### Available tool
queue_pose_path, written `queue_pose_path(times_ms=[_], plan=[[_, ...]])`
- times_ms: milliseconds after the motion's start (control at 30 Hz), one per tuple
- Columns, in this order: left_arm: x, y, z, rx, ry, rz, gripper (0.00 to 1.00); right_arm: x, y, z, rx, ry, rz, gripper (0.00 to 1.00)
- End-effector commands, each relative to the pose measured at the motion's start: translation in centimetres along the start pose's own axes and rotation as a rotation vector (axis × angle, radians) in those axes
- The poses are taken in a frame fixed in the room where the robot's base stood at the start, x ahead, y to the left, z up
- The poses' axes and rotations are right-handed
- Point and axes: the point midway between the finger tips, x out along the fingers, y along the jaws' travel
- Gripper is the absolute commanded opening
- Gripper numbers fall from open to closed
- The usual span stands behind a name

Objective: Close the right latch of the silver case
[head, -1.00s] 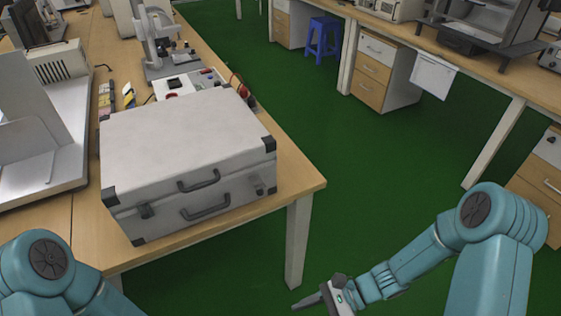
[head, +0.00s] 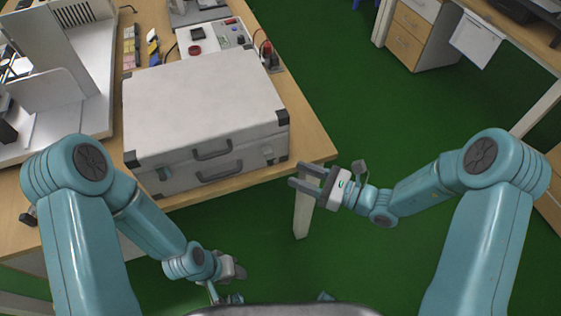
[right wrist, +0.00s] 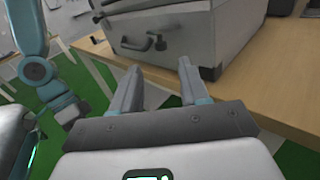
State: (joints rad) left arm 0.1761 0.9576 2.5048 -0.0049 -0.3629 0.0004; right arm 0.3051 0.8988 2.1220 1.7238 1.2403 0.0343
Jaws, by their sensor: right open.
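The silver case (head: 205,95) lies shut-lidded on the wooden table, with dark corners and two dark handles on its front. The right latch (head: 268,153) is on the front face near the right corner. It also shows in the right wrist view (right wrist: 158,42), beyond my fingers; its exact position is too small to tell. The left latch (head: 163,173) is near the left corner. My right gripper (head: 296,174) is open and empty, just right of the case's front corner, apart from the latch. My left gripper (head: 228,292) hangs low in front of the table, its fingers partly unclear.
The table's front edge (head: 318,160) and a table leg (head: 303,215) are close to my right gripper. A board with small parts and wires (head: 215,38) lies behind the case. A white device (head: 75,90) stands left.

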Motion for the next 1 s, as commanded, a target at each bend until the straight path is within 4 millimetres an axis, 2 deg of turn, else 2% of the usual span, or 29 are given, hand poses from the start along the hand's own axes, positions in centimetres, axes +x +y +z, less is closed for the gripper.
queue_pose_path(times_ms=[100, 300, 467, 700, 733, 833, 867, 1000], plan=[[-0.4, 0.1, 0.0, 0.000, 0.000, 0.000, 0.41, 2.8, 0.0, 0.1, -0.002, 0.000, 0.005, 0.45], [-0.6, 0.2, 0.0, 0.000, 0.000, 0.000, 0.41, 5.7, -0.2, 0.0, -0.002, 0.001, 0.002, 0.45], [-0.7, 0.2, 0.0, 0.000, 0.000, 0.000, 0.41, 6.5, -0.4, 0.0, -0.002, 0.000, 0.000, 0.45], [-0.6, 0.2, 0.0, 0.000, 0.000, 0.000, 0.41, 6.5, -0.5, 0.0, -0.001, 0.000, -0.001, 0.45], [-0.6, 0.2, 0.0, 0.000, 0.000, 0.000, 0.41, 6.5, -0.5, 0.0, -0.001, 0.001, -0.001, 0.38], [-0.6, 0.2, 0.0, 0.000, 0.000, 0.000, 0.41, 6.5, -0.5, 0.0, -0.001, 0.000, -0.001, 0.06], [-0.6, 0.2, 0.0, 0.000, 0.000, 0.000, 0.41, 6.5, -0.5, 0.0, -0.001, 0.001, 0.000, 0.00], [-0.7, 0.2, 0.0, 0.000, 0.000, 0.000, 0.41, 6.5, -0.5, 0.0, -0.001, 0.001, 0.000, 0.00]])
